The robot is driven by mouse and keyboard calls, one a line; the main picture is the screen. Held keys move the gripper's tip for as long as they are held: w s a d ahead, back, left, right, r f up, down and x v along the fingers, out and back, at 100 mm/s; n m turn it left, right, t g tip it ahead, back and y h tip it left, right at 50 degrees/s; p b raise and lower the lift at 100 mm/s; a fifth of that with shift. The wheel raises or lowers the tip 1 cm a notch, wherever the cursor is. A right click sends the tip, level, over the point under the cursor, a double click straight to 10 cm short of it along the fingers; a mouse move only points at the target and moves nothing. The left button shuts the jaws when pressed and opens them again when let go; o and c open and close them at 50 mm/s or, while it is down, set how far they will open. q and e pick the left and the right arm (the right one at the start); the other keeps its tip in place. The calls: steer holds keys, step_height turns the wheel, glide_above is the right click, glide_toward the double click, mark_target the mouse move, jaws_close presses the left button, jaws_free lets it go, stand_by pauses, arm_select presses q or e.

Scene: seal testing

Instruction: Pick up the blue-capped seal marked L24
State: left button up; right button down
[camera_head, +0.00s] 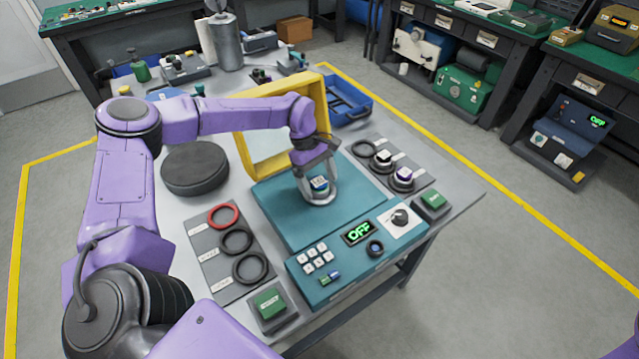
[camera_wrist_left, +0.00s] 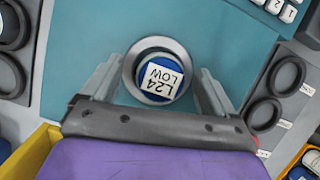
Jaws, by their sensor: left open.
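The blue-capped seal (camera_head: 320,184) stands upright on the teal plate (camera_head: 285,208) of the test device. In the left wrist view the seal (camera_wrist_left: 160,78) has a white label reading L24 LOW and sits inside a grey metal ring. My left gripper (camera_head: 320,197) points down over it and is open. In the left wrist view its fingers stand on either side of the ring, with slim gaps that are hard to judge. My right gripper does not show.
A raised yellow frame (camera_head: 243,143) stands behind the plate. Two capped pieces sit on a dark rack (camera_head: 420,181) at right. Red (camera_head: 222,215) and black rings lie on a grey mat at left.

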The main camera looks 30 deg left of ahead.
arm_select(q)
steer(key=shift+s+f, duration=0.15)
steer(key=c, duration=1.5)
steer(key=shift+c, duration=0.2)
